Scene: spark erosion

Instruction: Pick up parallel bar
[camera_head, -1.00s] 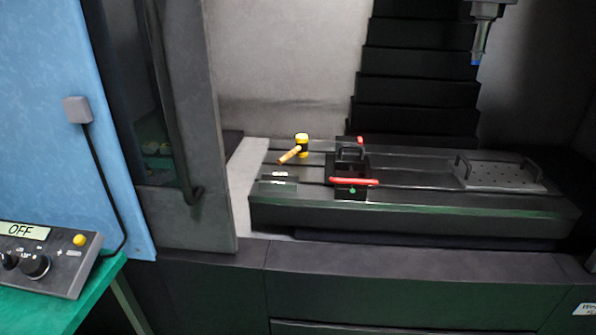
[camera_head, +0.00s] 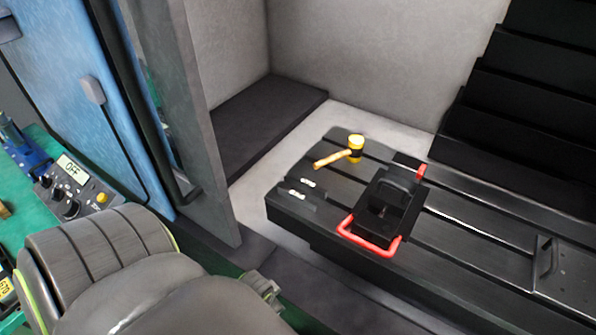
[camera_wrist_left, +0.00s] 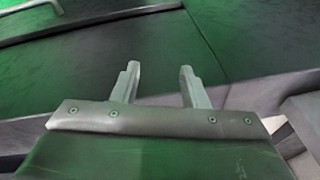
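Two short dark bars (camera_head: 305,189) with pale marks lie side by side on the left end of the slotted machine table; I take these as the parallel bars, though they are small and dark. My left arm comes in at the lower left of the head view. The left wrist view shows my left gripper (camera_wrist_left: 158,82) with its two fingers apart and nothing between them, in front of a dark green-lit surface. The gripper is well short of the bars, which I cannot make out in the wrist view. My right gripper is not in view.
A black vise (camera_head: 388,208) with red handles sits right of the bars. A yellow-headed mallet (camera_head: 355,147) lies behind them. The machine's open door (camera_head: 205,150) stands at the left, close to my arm. A control box (camera_head: 75,190) is on the green bench.

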